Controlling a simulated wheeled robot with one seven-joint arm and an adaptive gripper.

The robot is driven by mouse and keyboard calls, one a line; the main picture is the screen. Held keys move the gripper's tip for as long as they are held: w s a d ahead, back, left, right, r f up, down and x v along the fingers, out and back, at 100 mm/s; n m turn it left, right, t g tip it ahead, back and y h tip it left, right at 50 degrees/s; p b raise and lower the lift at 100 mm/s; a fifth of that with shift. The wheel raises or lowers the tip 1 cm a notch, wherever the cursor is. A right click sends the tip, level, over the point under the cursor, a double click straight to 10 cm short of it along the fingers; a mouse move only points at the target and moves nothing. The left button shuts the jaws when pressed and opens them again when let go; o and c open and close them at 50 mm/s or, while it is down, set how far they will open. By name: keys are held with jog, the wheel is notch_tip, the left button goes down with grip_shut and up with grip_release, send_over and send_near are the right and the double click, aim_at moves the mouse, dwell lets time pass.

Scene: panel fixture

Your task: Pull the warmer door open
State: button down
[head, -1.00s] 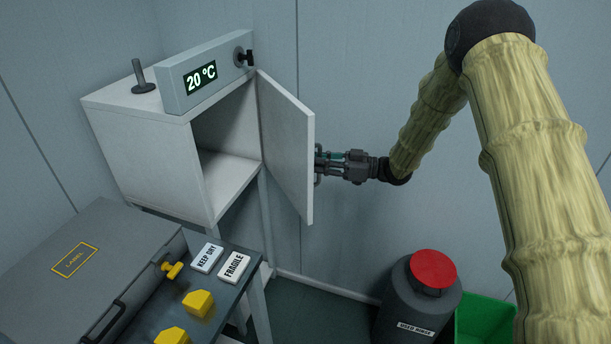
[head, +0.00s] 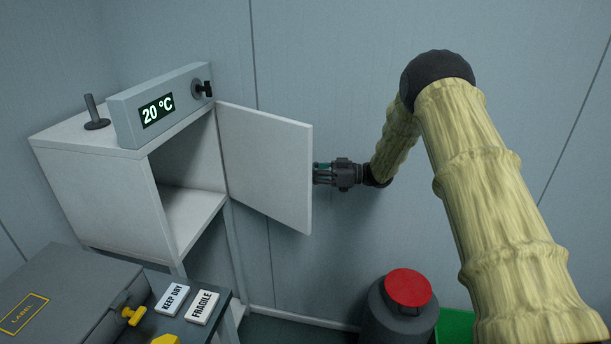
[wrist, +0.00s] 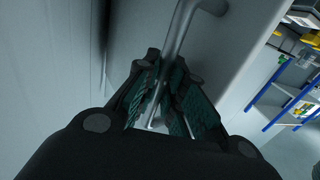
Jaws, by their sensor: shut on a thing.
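The warmer (head: 100,205) is a white box on legs at the left in the head view. Its door (head: 265,165) stands wide open on its right side, with the inner face and the empty-looking inside in view. My gripper (head: 320,174) is at the door's far right edge, partly hidden behind it. In the wrist view my gripper (wrist: 163,110) is shut on the door's metal bar handle (wrist: 180,35), which runs between the green-padded fingers. The handle is hidden in the head view.
The warmer's panel (head: 160,105) reads 20 °C and has a black knob (head: 202,89). A grey case (head: 65,300) and two label blocks, KEEP DRY (head: 172,298) and FRAGILE (head: 202,307), lie in front. A red-topped bin (head: 400,310) stands below my arm.

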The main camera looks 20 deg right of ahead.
jog(key=c, duration=1.5)
grip_release()
jog(key=v, duration=1.2)
jog(key=shift+f, duration=0.1)
